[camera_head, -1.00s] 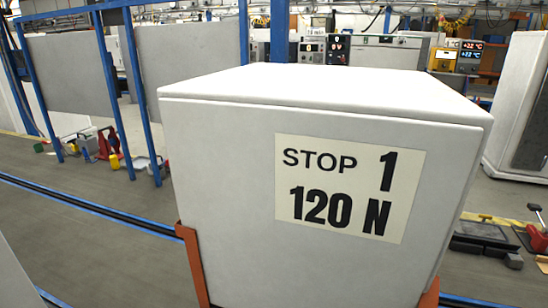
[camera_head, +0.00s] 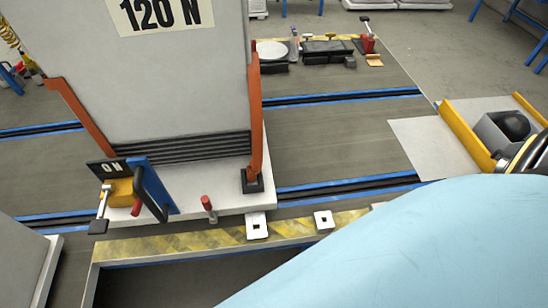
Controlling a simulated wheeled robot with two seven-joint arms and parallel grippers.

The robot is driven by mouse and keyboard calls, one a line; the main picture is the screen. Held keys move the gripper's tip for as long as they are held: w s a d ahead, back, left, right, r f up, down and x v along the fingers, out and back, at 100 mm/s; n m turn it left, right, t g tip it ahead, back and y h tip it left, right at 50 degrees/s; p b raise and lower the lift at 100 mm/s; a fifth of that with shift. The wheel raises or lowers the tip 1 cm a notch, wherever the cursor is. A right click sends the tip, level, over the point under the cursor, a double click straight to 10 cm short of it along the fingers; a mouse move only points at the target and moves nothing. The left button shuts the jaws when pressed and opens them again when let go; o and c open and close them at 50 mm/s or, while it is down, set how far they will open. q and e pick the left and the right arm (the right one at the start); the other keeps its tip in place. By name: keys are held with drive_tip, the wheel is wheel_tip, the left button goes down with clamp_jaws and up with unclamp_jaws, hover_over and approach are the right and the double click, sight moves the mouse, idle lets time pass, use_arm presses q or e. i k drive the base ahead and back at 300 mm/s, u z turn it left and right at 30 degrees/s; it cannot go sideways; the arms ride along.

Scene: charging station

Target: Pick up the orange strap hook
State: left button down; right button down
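I cannot pick out a strap hook for certain in the head view. Two orange upright bars stand at the lower corners of a white cabinet: the left orange bar (camera_head: 80,118) slants, and the right orange bar (camera_head: 255,120) is near vertical with a black foot. A small yellow-orange block (camera_head: 119,192) with a metal lever sits at the cabinet's left front, beside a blue plate with a black handle (camera_head: 150,190). Neither of my grippers shows.
The white cabinet (camera_head: 185,80) stands on a pale base above blue-edged floor rails (camera_head: 345,188). A yellow-black striped edge (camera_head: 180,241) runs in front. Yellow side bars (camera_head: 466,135) flank a grey box at right. A black tool tray (camera_head: 326,48) lies behind. The lower right is hidden.

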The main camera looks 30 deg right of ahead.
sight(251, 177)
drive_tip(key=z, duration=0.7)
drive_tip(key=i, duration=0.3)
drive_tip(key=z, duration=1.2)
drive_tip(key=k, duration=1.05)
drive_tip(key=u, duration=1.5)
drive_tip(key=i, duration=0.5)
